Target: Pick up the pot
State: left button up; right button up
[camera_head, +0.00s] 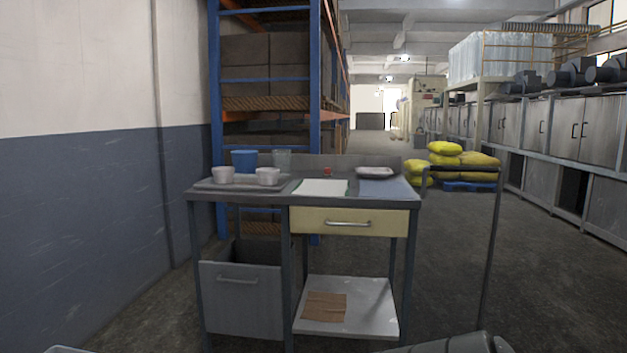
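A blue pot-like container (244,160) stands upright at the back left of a grey work table (400,203). Two small white cups stand in front of it, a left one (223,174) and a right one (268,176), on a grey tray (240,186). They hide its lower part. I cannot tell for sure which vessel is the pot. Neither gripper shows; only grey parts of my own body appear at the bottom edge. The table is some way ahead of me, and nothing on it is being touched.
A clear glass (282,160), white paper (320,188), small red item (327,172), pale dish (375,173) and blue-grey sheet (384,188) share the tabletop. Below are a yellow drawer (372,215), grey bin (241,300) and low shelf (372,308).

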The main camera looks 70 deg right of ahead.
aim_at(266, 175)
jog(key=z, duration=2)
